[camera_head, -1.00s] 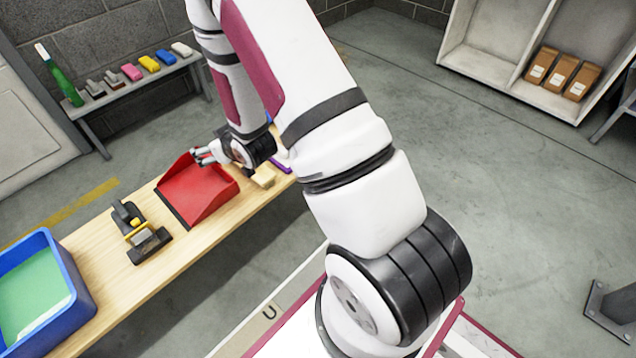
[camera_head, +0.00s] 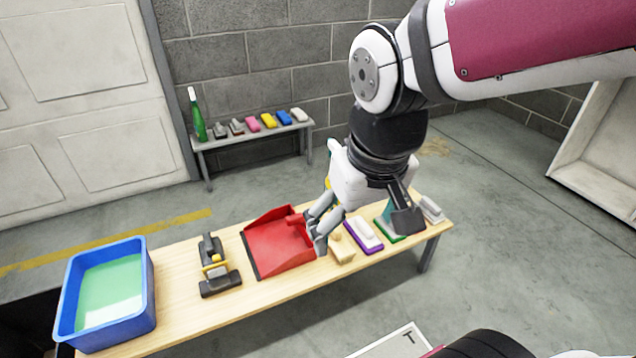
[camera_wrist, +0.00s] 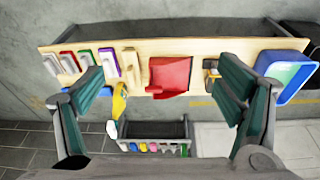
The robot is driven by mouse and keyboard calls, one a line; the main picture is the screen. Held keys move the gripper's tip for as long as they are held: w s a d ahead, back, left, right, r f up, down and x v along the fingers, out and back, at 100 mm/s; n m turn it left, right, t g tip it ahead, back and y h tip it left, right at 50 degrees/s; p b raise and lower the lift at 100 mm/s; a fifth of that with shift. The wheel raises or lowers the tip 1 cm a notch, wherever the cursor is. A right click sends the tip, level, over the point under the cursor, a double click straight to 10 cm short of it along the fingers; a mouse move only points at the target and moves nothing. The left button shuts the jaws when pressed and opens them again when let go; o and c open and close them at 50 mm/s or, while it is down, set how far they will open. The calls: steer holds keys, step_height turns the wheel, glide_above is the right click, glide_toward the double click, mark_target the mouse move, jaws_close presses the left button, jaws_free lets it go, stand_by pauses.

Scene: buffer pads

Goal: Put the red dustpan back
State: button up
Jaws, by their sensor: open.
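The red dustpan (camera_head: 278,250) lies on the wooden bench (camera_head: 185,310), near its middle, open side facing left in the head view.
A blue tub (camera_head: 148,300) with green liquid and a black tool with yellow (camera_head: 214,262) are left of the dustpan. A wooden brush (camera_head: 343,250), a purple-edged pad (camera_head: 362,236) and a green-edged pad (camera_head: 390,230) are at right. A small grey bench (camera_head: 255,135) with several blocks stands behind.

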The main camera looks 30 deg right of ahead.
steer(key=s+a+r+g, duration=0.1)
steer(key=s+r+g, duration=0.1)
steer(key=s, duration=1.2)
steer(key=shift+a+r, duration=0.35)
steer(key=shift+r, duration=0.05)
step_height(320, 180, up, 37)
steer(key=t+p, duration=0.3)
steer(key=p, duration=3.2)
steer(key=shift+d+f+n+t, duration=0.15)
steer(key=shift+d+n+t, duration=0.05)
steer(key=shift+n+t, duration=0.1)
